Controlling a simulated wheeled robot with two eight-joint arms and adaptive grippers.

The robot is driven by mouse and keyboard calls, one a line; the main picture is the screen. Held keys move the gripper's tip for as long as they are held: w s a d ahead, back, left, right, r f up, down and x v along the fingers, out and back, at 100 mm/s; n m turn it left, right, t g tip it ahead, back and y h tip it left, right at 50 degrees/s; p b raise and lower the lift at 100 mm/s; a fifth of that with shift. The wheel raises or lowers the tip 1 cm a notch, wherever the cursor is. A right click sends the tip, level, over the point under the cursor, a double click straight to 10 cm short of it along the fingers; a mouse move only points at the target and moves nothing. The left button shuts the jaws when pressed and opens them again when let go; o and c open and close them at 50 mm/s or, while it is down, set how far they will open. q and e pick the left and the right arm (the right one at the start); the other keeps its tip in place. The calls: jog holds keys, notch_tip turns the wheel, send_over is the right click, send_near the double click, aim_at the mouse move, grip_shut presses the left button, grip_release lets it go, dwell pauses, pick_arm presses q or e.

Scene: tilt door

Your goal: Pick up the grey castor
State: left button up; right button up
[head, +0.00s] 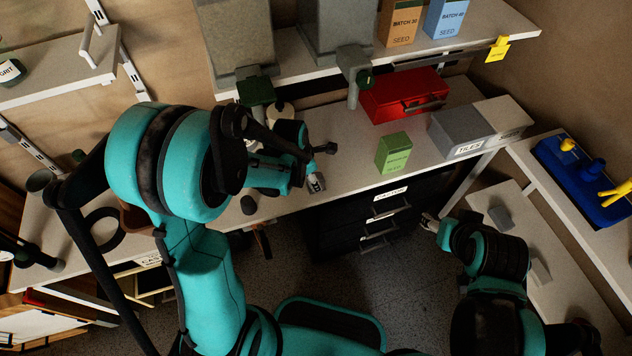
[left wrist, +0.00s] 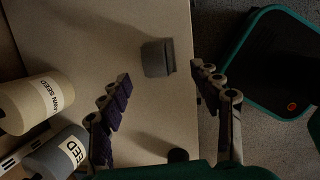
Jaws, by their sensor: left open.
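The grey castor (left wrist: 157,58) stands on the pale bench top (left wrist: 95,35) in the left wrist view, a dark grey rounded block with a flat edge. My left gripper (head: 321,165) is over the bench in the head view. In the left wrist view its two purple-padded fingers (left wrist: 161,76) are spread wide, with the castor in line with the gap near the fingertips. Nothing is held. I cannot clearly tell the castor from my gripper in the head view. My right gripper (head: 430,222) is low at the right, away from the bench top; its opening is unclear.
Two seed bottles (left wrist: 38,100) stand beside the left finger. A small dark round object (head: 248,204) sits near the bench's front edge. A green box (head: 393,153), a red case (head: 404,95) and a grey tiles box (head: 460,135) stand further right. Drawers are below.

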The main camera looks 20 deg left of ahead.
aim_at(319, 176)
pick_arm(q)
jog(key=b+x, duration=0.1)
jog(key=x, duration=0.1)
jog(key=b+x, duration=0.1)
jog(key=x, duration=0.2)
jog(key=shift+w+d, duration=0.2)
jog(key=shift+w, duration=0.25)
jog(key=shift+c, duration=0.3)
jog(key=c, duration=1.4)
